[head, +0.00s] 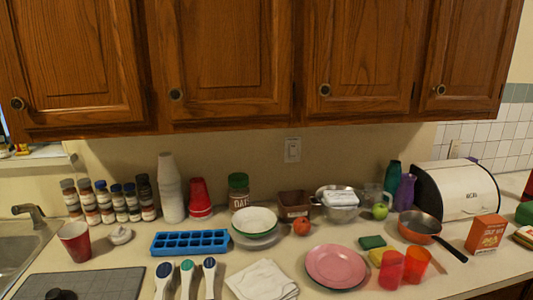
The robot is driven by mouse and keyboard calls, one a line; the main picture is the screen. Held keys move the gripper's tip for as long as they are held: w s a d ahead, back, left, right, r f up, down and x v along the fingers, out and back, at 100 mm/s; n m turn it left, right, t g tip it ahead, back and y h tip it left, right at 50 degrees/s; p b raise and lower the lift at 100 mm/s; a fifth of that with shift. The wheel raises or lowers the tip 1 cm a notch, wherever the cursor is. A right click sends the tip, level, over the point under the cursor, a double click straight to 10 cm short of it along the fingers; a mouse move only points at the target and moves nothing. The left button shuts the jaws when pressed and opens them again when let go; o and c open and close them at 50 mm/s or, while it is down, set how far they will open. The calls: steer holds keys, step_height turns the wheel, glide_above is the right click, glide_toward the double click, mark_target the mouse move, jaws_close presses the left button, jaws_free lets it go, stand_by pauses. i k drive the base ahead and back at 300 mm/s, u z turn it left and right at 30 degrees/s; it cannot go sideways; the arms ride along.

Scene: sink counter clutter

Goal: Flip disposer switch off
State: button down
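A light-coloured wall switch (292,150) is on the beige wall under the wooden cabinets, a little right of the picture's middle. It is small in the head view, so I cannot tell whether its lever is up or down. No label shows that it is the disposer switch. A second pale wall plate (454,148) is on the tiled wall at the right, above the bread box; its kind is unclear. My gripper is not in this view.
Clutter fills the counter below the switch: a brown box (293,205), a green-lidded jar (238,189), stacked bowls (254,222), a tomato (301,227) and a colander (338,208). The sink (20,250) is at far left. Cabinets (230,65) overhang the wall.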

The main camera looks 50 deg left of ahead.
mark_target(292, 147)
steer(key=u, duration=1)
steer(key=i, duration=1.3)
steer(key=u, duration=1)
